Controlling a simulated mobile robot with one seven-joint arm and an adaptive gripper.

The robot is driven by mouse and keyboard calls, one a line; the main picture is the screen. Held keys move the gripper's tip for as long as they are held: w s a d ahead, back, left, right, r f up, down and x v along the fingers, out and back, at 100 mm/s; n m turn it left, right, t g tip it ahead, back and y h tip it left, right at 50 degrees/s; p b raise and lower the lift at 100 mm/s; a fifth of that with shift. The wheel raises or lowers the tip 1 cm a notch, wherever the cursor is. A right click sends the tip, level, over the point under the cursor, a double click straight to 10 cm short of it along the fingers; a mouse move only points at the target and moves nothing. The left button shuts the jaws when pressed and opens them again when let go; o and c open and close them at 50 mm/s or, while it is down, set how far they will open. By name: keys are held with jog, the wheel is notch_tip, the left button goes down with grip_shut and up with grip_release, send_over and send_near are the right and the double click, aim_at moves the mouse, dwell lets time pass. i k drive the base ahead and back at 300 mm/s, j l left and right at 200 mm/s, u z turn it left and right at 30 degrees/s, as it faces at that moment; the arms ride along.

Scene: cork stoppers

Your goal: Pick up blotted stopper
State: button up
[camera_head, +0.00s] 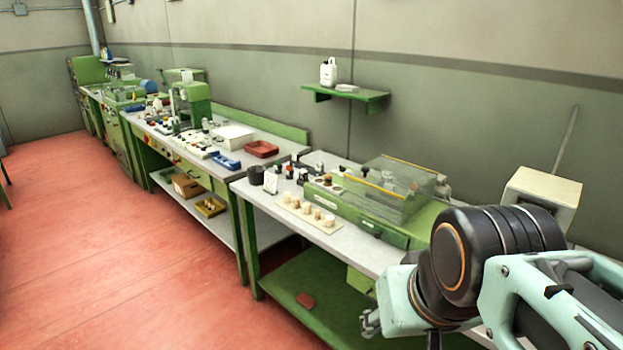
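Several pale cork stoppers (306,208) stand in a row on a cream strip or tray (283,207) near the front left edge of the near workbench (258,204). They are too small here to tell which one is blotted. My arm fills the lower right, in front of the bench. What looks like part of my gripper (371,322) shows at the arm's lower left end, well to the right of and nearer than the stoppers. Its fingers are not clear, and nothing is seen held in it. No gripper contact with the stoppers shows.
A green machine with a clear cover (390,186) stands right behind the stoppers. A green lower shelf (320,290) lies under the bench. Red floor (130,250) is open at left.

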aim_at(328, 177)
jog(key=z, duration=0.35)
jog(key=i+j+z, duration=0.15)
jog(key=z, duration=0.35)
jog(key=i+j+z, duration=0.1)
jog(key=j+z, duration=0.15)
jog(key=z, duration=0.2)
jog(key=i+j+z, duration=0.1)
jog(key=j+z, duration=0.35)
jog(key=j, duration=0.25)
jog(key=i+j+z, duration=0.15)
jog(key=j, duration=0.6)
jog(key=j+z, duration=0.15)
jog(key=j, duration=0.65)
jog(key=i+j+u, duration=0.15)
jog(key=j, duration=0.2)
jog(key=i+j+u, duration=0.15)
jog(key=j, duration=0.4)
